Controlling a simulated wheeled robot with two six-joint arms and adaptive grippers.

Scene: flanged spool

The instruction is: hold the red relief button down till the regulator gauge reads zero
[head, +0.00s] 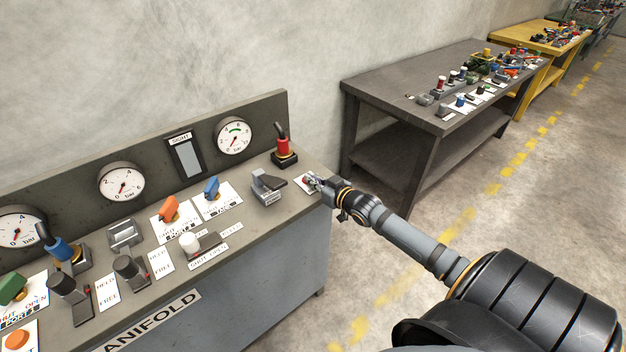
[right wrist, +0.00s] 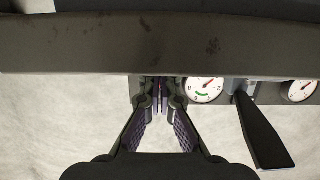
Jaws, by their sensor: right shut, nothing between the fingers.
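My right gripper (head: 318,184) is shut and empty at the right end of the grey bench top, over a small white plate (head: 305,189). A small reddish part, probably the red relief button (head: 308,180), shows at the fingertips and is mostly hidden. I cannot tell whether it is pressed. In the right wrist view the shut fingertips (right wrist: 160,96) meet near the panel, with the button not visible. The gauge with a green arc (head: 233,136) is on the back panel, and shows upside down in the wrist view (right wrist: 205,89). Its exact reading is unclear. My left gripper is out of view.
Blue (head: 212,187) and orange (head: 169,208) valve handles and another gauge (head: 121,182) lie further left. A dark table (head: 410,75) stands beyond.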

